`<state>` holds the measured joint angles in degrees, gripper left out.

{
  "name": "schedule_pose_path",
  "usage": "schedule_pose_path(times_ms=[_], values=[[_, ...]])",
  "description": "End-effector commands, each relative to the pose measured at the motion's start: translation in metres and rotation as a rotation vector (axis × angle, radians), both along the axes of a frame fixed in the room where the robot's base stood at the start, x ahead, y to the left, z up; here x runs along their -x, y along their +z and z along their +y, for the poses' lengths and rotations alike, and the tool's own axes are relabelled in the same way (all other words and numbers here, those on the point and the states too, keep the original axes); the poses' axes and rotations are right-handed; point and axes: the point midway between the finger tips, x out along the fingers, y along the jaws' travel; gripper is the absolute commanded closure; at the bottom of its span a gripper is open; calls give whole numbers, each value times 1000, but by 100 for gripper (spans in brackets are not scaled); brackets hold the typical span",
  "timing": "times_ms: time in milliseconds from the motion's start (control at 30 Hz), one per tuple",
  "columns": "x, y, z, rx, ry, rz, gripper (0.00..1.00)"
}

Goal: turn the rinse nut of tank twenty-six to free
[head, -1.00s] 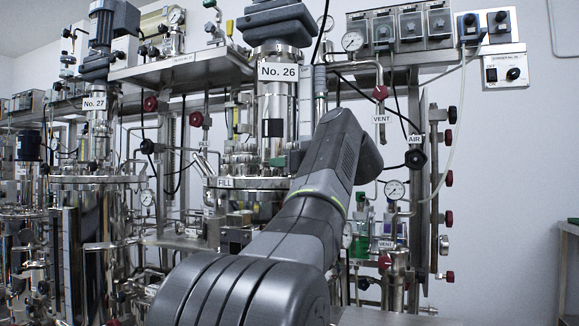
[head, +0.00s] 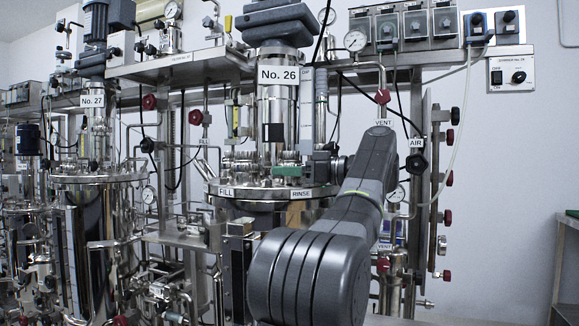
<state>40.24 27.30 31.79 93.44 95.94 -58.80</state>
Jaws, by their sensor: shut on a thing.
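Tank No. 26 (head: 276,108) stands upright at the middle of the head view, with its number plate on the column. Its lid flange (head: 255,193) carries a FILL label at the left and a RINSE label (head: 301,194) at the right. My gripper (head: 313,166) is small and dark at the right side of the lid, just above the RINSE label. It is shut on the rinse nut, which is mostly hidden by the jaws. How far the nut is turned cannot be seen. A green part (head: 291,171) lies just left of the jaws.
Tank No. 27 (head: 93,150) stands at the left. A shelf (head: 180,66) crosses above.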

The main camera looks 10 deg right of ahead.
Motion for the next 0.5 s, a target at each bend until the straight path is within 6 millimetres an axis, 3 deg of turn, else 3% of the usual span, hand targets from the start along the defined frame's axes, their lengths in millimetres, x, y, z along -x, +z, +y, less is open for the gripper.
schedule_pose_path(times_ms=[367, 400, 500], values=[[0, 3, 0, -1, 0, -7, 70], [0, 3, 0, -1, -1, -7, 41], [0, 3, 0, -1, 0, -6, 25]])
